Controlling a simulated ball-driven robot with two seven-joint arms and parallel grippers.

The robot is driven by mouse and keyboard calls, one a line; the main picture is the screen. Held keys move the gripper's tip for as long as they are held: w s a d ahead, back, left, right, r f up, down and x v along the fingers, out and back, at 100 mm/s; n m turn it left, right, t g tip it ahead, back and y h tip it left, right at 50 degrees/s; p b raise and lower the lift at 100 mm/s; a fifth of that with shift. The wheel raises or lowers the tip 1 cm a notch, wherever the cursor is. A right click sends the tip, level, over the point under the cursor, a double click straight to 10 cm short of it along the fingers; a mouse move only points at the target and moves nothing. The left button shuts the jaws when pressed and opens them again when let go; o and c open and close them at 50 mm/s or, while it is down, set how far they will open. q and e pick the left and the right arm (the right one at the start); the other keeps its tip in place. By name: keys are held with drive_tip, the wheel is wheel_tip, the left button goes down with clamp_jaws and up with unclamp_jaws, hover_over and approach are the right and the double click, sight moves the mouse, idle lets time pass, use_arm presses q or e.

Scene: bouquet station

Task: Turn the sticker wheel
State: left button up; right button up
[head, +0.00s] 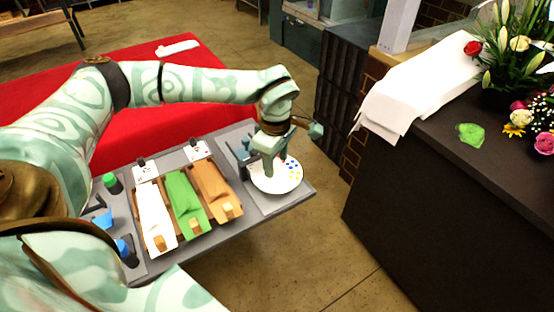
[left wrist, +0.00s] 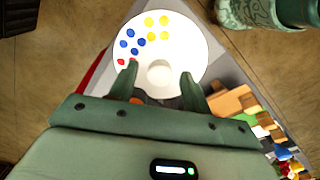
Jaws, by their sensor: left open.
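The sticker wheel (head: 287,180) is a white disc with coloured dots, at the right end of the grey station board. In the left wrist view the sticker wheel (left wrist: 188,52) shows yellow, blue and red dots around a pale raised hub (left wrist: 159,73). My left gripper (head: 274,168) is over the wheel, pointing down, and hides part of it in the head view. In the left wrist view the fingers of my left gripper (left wrist: 159,82) are apart, one on each side of the hub, with nothing clearly held between them. Whether they touch the wheel I cannot tell. My right gripper is out of view.
White, green (head: 183,200) and brown wrapping sheets lie on wooden holders left of the wheel. Bottles and a blue item stand at the board's left. A dark counter (head: 430,190) with flowers and white paper is at the right, across open floor. A red surface (head: 40,110) lies behind.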

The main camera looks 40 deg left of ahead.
use_arm(q)
drive_tip(key=c, duration=1)
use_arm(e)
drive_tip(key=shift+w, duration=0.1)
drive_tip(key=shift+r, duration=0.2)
